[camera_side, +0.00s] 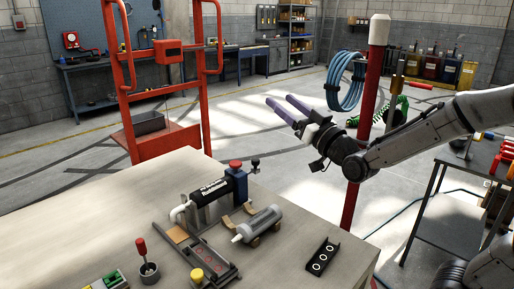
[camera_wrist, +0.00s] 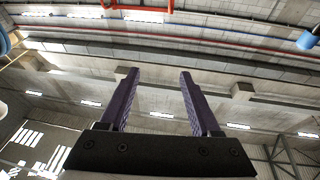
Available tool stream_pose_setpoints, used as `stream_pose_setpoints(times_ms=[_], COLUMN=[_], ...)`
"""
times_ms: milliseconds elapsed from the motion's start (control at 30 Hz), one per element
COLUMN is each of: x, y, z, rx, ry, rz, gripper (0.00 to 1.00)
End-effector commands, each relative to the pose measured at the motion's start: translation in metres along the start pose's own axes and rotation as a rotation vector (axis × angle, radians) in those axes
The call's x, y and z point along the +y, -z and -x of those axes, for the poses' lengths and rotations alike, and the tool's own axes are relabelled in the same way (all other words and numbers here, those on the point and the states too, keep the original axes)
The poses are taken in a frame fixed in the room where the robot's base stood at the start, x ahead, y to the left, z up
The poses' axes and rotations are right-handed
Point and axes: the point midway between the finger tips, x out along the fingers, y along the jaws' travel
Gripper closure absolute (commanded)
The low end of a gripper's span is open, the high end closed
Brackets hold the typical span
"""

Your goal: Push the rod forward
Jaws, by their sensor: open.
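My gripper (camera_side: 281,101) is raised well above the far right side of the table, with its two purple fingers apart and pointing up and to the left. The fingers also show in the wrist view (camera_wrist: 158,74), with nothing between them. A grey cylinder (camera_side: 262,223) with a short light rod end (camera_side: 238,239) lies in a cradle on the table. Behind it stands a black and blue device (camera_side: 215,190) with a red knob and a pale bent pipe end. I cannot tell for certain which part is the rod. My gripper touches none of these.
A dark tray (camera_side: 211,262), a red-handled tool in a holder (camera_side: 144,252), a yellow knob (camera_side: 197,274) and a black bracket (camera_side: 322,257) are on the table. A red post (camera_side: 369,120) with a blue hose coil (camera_side: 345,82) stands beside my gripper.

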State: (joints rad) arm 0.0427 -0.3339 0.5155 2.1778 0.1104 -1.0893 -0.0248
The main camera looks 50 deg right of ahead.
Motion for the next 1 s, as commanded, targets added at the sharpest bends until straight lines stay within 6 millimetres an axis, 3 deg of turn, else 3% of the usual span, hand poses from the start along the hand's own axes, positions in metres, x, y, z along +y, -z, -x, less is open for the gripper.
stream_pose_setpoints(times_ms=[33,133,300,433,533,667,833,1000], x=[0.003,0.01,0.023,0.029,0.032,0.033,0.035,0.038], y=[-0.024,-0.068,-0.155,-0.203,-0.223,-0.231,-0.236,-0.245], z=[-0.004,-0.007,0.002,0.015,0.021,0.021,0.002,-0.029], rx=[-0.019,-0.048,-0.149,-0.236,-0.28,-0.296,-0.294,-0.293], ry=[-0.013,-0.036,-0.072,-0.085,-0.088,-0.089,-0.089,-0.09], rz=[0.005,0.017,0.046,0.061,0.067,0.068,0.068,0.069], gripper=[0.36,0.36,0.36,0.36,0.36,0.36,0.36,0.36])
